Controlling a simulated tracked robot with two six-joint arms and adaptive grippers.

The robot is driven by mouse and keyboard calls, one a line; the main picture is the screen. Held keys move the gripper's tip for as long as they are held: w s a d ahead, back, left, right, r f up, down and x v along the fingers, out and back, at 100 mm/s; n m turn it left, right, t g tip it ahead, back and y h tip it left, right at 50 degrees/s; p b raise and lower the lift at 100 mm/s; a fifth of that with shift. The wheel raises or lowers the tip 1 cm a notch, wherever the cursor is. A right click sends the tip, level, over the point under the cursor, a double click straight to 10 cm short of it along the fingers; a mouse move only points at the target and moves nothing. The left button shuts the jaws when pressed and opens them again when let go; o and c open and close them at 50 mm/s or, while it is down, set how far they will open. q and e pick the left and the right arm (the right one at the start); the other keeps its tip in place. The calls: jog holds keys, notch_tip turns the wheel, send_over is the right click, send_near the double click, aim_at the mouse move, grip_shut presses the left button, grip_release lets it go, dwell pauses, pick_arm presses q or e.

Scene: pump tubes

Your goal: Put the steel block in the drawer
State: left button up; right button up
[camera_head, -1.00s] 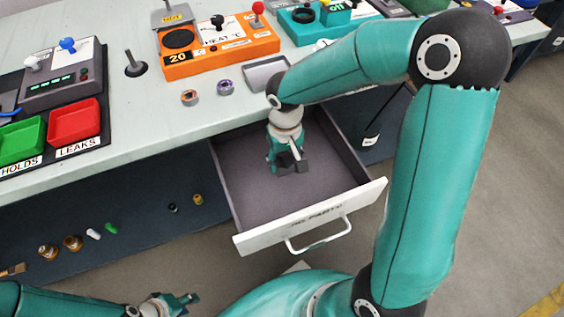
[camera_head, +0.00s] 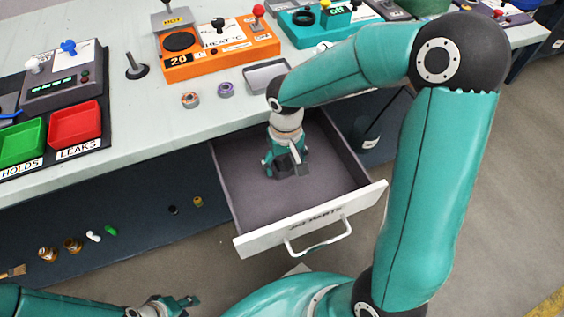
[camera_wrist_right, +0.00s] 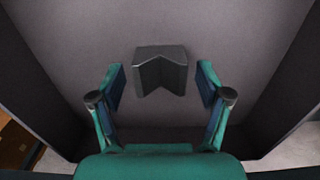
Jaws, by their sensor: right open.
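The steel block (camera_wrist_right: 160,72) is a dark grey piece with a V-shaped notch. It lies in the drawer (camera_head: 310,208), which is pulled out below the bench. My right gripper (camera_head: 287,166) reaches down into the drawer. In the right wrist view its two fingers are spread apart, one on each side of the block, with a gap on both sides. In the head view the block (camera_head: 284,163) is a dark shape partly hidden by the fingers. My left gripper (camera_head: 188,303) is at the bottom left, away from the drawer; its finger gap is unclear.
The drawer's white front (camera_head: 265,237) and grey side walls surround my right gripper. On the bench above are a shallow metal tray (camera_head: 266,76), two small rings, an orange heater (camera_head: 215,51) and red (camera_head: 75,123) and green bins. Small items lie below, left of the drawer.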

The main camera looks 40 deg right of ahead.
aim_at(285, 167)
notch_tip(285, 167, up, 12)
jog(key=p, duration=0.3)
jog(key=shift+f, duration=0.15)
dwell(0.4)
